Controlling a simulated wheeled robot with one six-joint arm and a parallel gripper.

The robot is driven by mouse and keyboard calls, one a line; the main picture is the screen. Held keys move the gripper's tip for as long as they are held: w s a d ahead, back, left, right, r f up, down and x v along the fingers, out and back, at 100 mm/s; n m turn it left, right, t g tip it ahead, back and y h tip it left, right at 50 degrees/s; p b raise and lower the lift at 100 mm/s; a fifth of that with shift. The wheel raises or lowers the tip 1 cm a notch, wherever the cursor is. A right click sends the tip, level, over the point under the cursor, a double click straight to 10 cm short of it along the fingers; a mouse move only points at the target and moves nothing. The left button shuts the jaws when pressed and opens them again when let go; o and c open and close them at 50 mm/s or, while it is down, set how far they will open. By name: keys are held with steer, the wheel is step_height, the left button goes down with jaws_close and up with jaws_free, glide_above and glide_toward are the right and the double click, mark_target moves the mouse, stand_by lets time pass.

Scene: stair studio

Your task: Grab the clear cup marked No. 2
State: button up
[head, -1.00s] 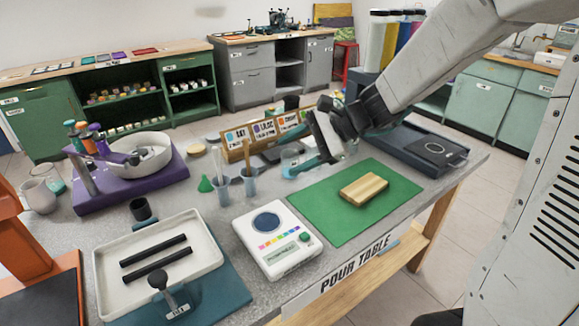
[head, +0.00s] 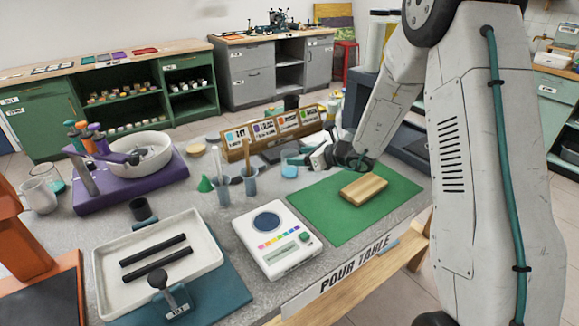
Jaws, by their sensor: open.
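A small clear cup with light blue at its base (head: 289,171) stands on the grey table behind the green mat. No number is readable on it, so I cannot tell whether it is No. 2. My gripper (head: 296,159) is low over the table, pointing left, right beside and partly behind this cup. Its jaws are open, and their tips are small and partly hidden. I cannot tell whether they touch the cup. Another clear cup with teal in it (head: 56,184) stands at the far left next to a white mug (head: 39,196).
A wooden rack with labelled cards (head: 272,131) stands behind my gripper. Two stirring-stick cups (head: 222,192) and a green funnel (head: 205,185) are to its left. A wooden block (head: 364,187) lies on the green mat (head: 330,215). A white scale (head: 278,245) and tray (head: 205,255) are in front.

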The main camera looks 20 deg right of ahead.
mark_target(283, 155)
steer(key=x, duration=0.3)
steer(key=shift+w+a+f, duration=0.1)
steer(key=shift+w, duration=0.05)
steer(key=c, duration=0.6)
steer(key=shift+c, duration=0.2)
